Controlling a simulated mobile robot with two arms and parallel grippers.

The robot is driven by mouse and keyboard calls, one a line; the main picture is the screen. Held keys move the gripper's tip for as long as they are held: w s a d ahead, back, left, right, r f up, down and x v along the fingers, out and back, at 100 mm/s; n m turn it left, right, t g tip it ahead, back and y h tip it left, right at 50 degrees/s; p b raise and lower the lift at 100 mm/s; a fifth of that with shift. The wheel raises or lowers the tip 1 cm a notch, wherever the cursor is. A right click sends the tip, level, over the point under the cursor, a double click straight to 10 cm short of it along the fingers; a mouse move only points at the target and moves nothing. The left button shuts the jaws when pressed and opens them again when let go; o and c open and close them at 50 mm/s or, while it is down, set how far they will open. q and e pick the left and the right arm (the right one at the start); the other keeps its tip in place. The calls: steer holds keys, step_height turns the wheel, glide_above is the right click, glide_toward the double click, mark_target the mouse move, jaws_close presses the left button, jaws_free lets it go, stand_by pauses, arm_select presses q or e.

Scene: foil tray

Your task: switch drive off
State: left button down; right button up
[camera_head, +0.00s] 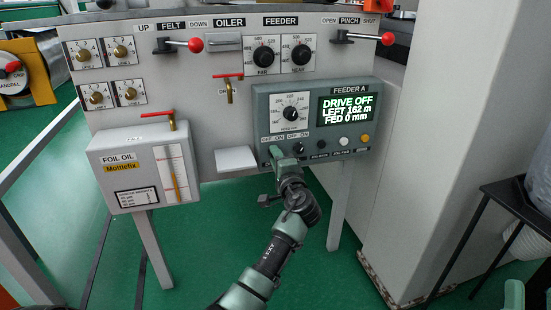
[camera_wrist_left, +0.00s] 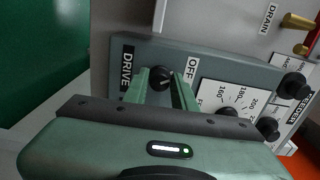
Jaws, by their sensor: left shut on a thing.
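The feeder A panel (camera_head: 313,120) is a grey-green box, and its display (camera_head: 346,108) reads DRIVE OFF, LEFT 162 m, FED 0 mm. My left gripper (camera_head: 277,156) is at the panel's lower left, over the OFF/ON labels, and hides the switch there in the head view. In the left wrist view, its two green fingers are shut on a black drive knob (camera_wrist_left: 160,77), one on each side. The DRIVE label (camera_wrist_left: 126,66) and OFF label (camera_wrist_left: 191,71) are beside it. Green finger-like parts at the lower right edge look like my right gripper (camera_head: 530,295), cut off by the frame.
A second switch with OFF/ON labels and several buttons (camera_head: 344,141) sit right of the gripper. A dial (camera_head: 291,113) is above it. The foil oil box (camera_head: 145,168) and a white ledge (camera_head: 235,159) are to the left. A black stand (camera_head: 485,220) is at right.

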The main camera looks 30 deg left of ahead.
arm_select(q)
steer(key=c, duration=1.1)
jaws_free()
steer(key=shift+c, duration=0.2)
steer(key=p+v, duration=0.1)
steer(key=v, duration=0.7)
steer(key=shift+p, duration=0.4)
arm_select(e)
steer(key=w+f+g+h, duration=0.1)
steer(key=w+f+g, duration=0.2)
steer(key=f, duration=0.4)
steer(key=shift+d+f+g+h, duration=0.15)
steer(key=shift+f+g+h, duration=0.2)
steer(key=shift+g, duration=0.55)
arm_select(q)
steer(key=shift+f, duration=0.1)
arm_select(e)
steer(key=shift+w, duration=0.1)
